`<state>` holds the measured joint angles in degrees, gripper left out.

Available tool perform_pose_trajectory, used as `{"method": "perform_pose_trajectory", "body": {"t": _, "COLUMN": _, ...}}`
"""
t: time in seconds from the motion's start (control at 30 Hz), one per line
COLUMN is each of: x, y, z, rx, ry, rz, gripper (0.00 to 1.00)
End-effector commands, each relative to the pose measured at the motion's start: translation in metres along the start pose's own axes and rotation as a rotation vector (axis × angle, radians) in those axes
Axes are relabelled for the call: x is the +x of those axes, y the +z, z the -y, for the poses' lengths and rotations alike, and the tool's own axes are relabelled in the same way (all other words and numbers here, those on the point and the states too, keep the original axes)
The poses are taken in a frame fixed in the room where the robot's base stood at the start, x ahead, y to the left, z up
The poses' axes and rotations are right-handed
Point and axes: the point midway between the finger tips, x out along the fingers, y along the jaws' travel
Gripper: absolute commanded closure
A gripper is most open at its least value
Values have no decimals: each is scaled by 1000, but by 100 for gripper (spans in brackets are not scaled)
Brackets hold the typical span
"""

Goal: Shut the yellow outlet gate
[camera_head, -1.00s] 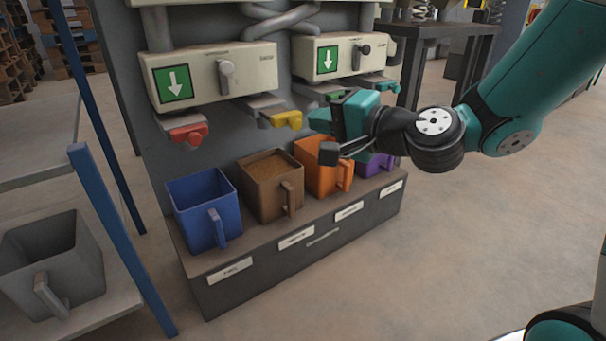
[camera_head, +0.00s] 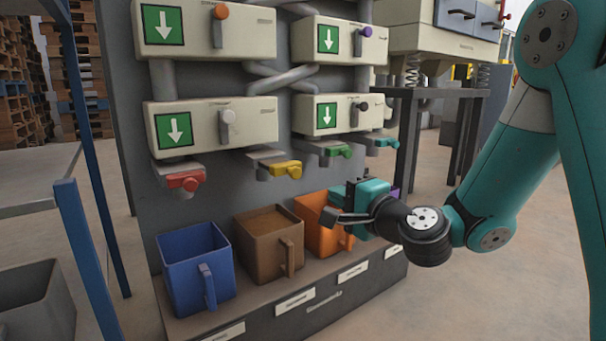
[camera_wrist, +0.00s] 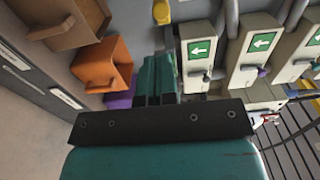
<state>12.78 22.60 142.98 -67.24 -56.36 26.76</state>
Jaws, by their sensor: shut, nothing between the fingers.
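The yellow outlet gate (camera_head: 286,170) sticks out at the front of a grey spout below the lower left hopper box, between the red gate and the green gate. Its yellow end also shows at the top of the wrist view (camera_wrist: 162,12). I cannot tell how far its slide is pulled out. The brown bin (camera_head: 266,245) below it holds brown material. My gripper (camera_head: 335,216) is shut and empty, in front of the orange bin, lower than the yellow gate and to its right, apart from it. Its closed fingers show in the wrist view (camera_wrist: 156,82).
A red gate (camera_head: 186,181) is to the left, a green gate (camera_head: 338,151) and a teal gate (camera_head: 384,142) to the right. A blue bin (camera_head: 194,268) and an orange bin (camera_head: 316,226) flank the brown one. A blue-posted shelf (camera_head: 85,250) stands left. Floor at right is clear.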

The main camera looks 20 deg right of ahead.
Motion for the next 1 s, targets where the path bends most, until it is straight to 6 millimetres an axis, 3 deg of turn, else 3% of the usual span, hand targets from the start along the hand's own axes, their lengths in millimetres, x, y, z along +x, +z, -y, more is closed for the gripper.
{"method": "perform_pose_trajectory", "body": {"t": 0.2, "x": 43, "y": 1, "z": 8, "rx": 1, "ry": 3, "rz": 4, "gripper": 100}}
{"method": "perform_pose_trajectory", "body": {"t": 0.5, "x": 90, "y": 1, "z": 8, "rx": 0, "ry": 2, "rz": 3, "gripper": 100}}
{"method": "perform_pose_trajectory", "body": {"t": 0.73, "x": 113, "y": 1, "z": 5, "rx": 0, "ry": 0, "rz": 1, "gripper": 100}}
{"method": "perform_pose_trajectory", "body": {"t": 1.0, "x": 121, "y": 1, "z": 1, "rx": 0, "ry": 0, "rz": 1, "gripper": 100}}
